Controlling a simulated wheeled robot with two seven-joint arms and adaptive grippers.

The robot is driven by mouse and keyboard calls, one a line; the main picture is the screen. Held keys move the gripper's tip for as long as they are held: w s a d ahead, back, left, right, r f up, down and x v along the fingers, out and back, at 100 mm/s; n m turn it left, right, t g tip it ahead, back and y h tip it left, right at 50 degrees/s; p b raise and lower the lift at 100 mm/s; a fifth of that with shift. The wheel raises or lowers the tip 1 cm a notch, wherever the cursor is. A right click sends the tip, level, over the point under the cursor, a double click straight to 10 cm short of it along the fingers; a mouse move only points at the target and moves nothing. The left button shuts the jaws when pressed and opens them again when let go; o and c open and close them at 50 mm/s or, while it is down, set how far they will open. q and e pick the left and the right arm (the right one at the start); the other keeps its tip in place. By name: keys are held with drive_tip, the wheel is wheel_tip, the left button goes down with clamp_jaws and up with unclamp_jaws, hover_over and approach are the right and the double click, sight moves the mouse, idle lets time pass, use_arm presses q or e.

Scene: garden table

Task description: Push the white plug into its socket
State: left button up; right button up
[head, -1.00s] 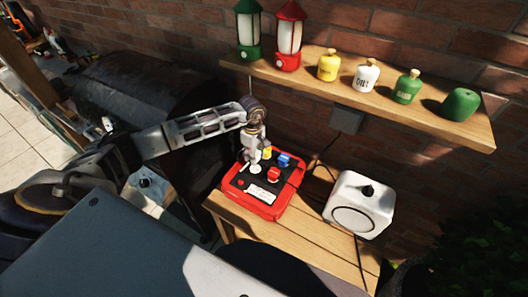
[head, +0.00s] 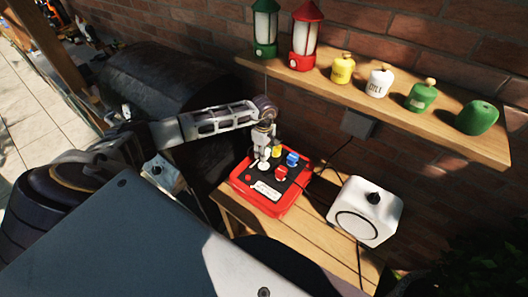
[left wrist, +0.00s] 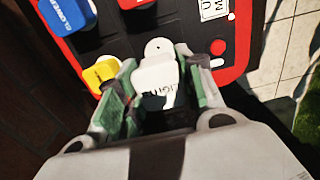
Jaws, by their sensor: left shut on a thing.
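The white plug (left wrist: 156,74) is between the green-padded fingers of my left gripper (left wrist: 158,84) in the left wrist view, with dark lettering on its near side. In the head view my left gripper (head: 262,156) points down at the black top of the red box (head: 270,209), with the white plug (head: 264,167) at its tips. The socket is hidden under the plug and fingers, so I cannot tell how deep the plug sits. A yellow plug (head: 277,151), a blue plug (head: 292,159) and a red plug (head: 281,174) stand close by on the box. My right gripper is out of view.
The box rests on a wooden table (head: 303,239) beside a white cube-shaped device (head: 365,211) with a black knob. A wooden shelf (head: 440,120) above holds lanterns and bottles. A grey wall box (head: 358,124) with cables is behind.

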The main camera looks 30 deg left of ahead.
sight(264, 166)
use_arm(q)
drive_tip(key=shift+f+b, duration=1.4)
drive_tip(key=shift+f, duration=1.35)
drive_tip(key=shift+b, duration=0.65)
idle(1.2)
drive_tip(key=shift+f+b, duration=0.55)
drive_tip(key=shift+f, duration=0.05)
idle(0.5)
drive_tip(key=o, duration=1)
drive_tip(key=shift+r, duration=0.1)
drive_tip(key=shift+r, duration=5.9)
